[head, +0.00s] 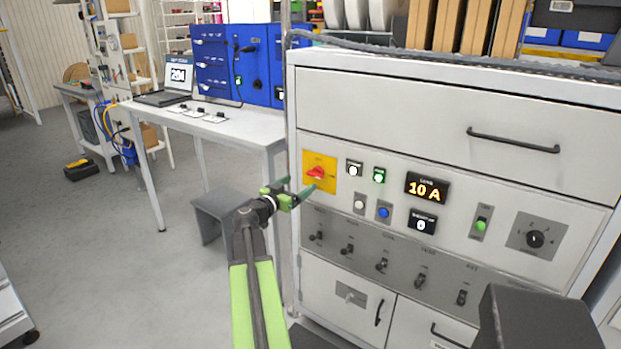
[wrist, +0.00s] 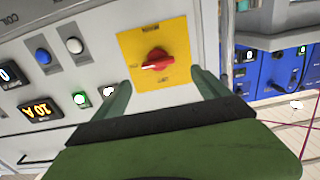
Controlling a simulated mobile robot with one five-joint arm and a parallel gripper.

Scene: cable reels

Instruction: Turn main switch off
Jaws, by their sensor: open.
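The main switch is a red rotary knob (head: 316,173) on a yellow plate (head: 330,160) at the upper left of the grey cabinet's panel. In the wrist view the red knob (wrist: 157,60) sits on the yellow plate (wrist: 135,45), in the gap beyond the two green fingers. My gripper (head: 297,191) is open and empty, just in front of the yellow plate. Its fingers (wrist: 162,90) stand either side of the knob in the wrist view; neither is seen touching it. The small lettering on the plate is too small to read.
Beside the switch are a lit green button (head: 379,175), a white button (head: 359,204), a blue button (head: 383,212) and a "10 A" display (head: 426,189). Toggle switches (head: 381,264) line the panel below.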

